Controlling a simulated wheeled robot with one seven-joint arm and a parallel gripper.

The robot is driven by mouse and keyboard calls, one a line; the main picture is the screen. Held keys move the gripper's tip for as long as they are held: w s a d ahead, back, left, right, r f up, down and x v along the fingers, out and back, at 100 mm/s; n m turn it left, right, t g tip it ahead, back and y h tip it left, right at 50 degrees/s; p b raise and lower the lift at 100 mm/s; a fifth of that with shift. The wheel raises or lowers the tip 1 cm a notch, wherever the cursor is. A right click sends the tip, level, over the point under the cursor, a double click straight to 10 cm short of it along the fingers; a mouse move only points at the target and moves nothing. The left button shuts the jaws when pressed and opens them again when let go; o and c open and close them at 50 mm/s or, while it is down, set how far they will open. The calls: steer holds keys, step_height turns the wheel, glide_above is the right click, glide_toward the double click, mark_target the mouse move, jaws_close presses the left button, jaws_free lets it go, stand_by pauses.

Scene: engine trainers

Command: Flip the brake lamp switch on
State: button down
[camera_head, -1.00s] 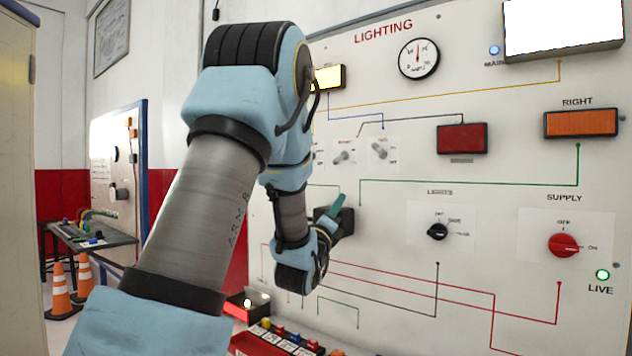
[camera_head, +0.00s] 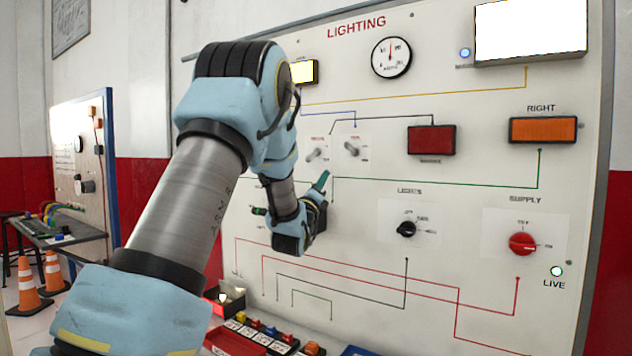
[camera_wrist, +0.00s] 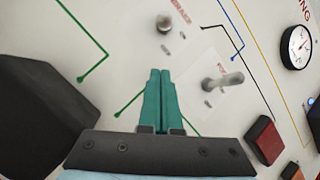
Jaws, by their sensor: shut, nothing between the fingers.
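The brake switch (camera_head: 314,155) is a grey toggle on a white plate, left of a similar toggle (camera_head: 352,149). In the wrist view, the brake toggle (camera_wrist: 165,23) is at the top, beside red lettering, and the other toggle (camera_wrist: 222,82) is right of the fingers. My gripper (camera_head: 323,178) has its teal fingers shut and empty, just below the two plates in the head view. In the wrist view my gripper (camera_wrist: 160,73) points toward the brake toggle, with a visible gap. The red lamp (camera_head: 431,139) looks dark. The ON/OFF marks are too small to read.
The black lights knob (camera_head: 406,229) and red supply knob (camera_head: 523,243) are lower right on the panel (camera_head: 350,240). The green LIVE light (camera_head: 556,271) is lit. A red tray (camera_head: 230,342) and several small coloured parts lie below. Orange cones (camera_head: 27,285) stand at left.

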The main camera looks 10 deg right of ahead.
mark_target(308, 157)
steer(key=a+r, duration=0.1)
steer(key=w+a+r+p, duration=0.1)
steer(key=shift+w+a+r, duration=0.1)
steer(key=shift+a+r, duration=0.15)
steer(key=shift+a, duration=0.1)
steer(key=shift+s+a+r+m+g+y+p, duration=0.15)
steer(key=shift+a+r+m+g+y+p, duration=0.05)
steer(key=shift+r+g+y+p, duration=0.2)
steer(key=shift+s+a+r+m+g+y+p, duration=0.2)
steer(key=shift+r+g+y, duration=0.15)
steer(key=shift+g, duration=0.15)
stand_by(0.5)
steer(key=shift+r+g, duration=0.4)
steer(key=shift+g, duration=0.1)
steer(key=shift+s+a+r+g+y+p, duration=0.1)
steer(key=shift+a+r+g+y+p, duration=0.1)
steer(key=shift+g+y+p, duration=0.2)
steer(key=shift+r+g+y, duration=0.25)
steer(key=shift+r+g, duration=0.1)
steer(key=shift+g, duration=0.05)
steer(key=shift+a+r+m+b, duration=0.1)
steer(key=shift+r+m+b, duration=0.2)
steer(key=shift+r+b, duration=0.25)
stand_by(0.7)
steer(key=shift+f, duration=0.2)
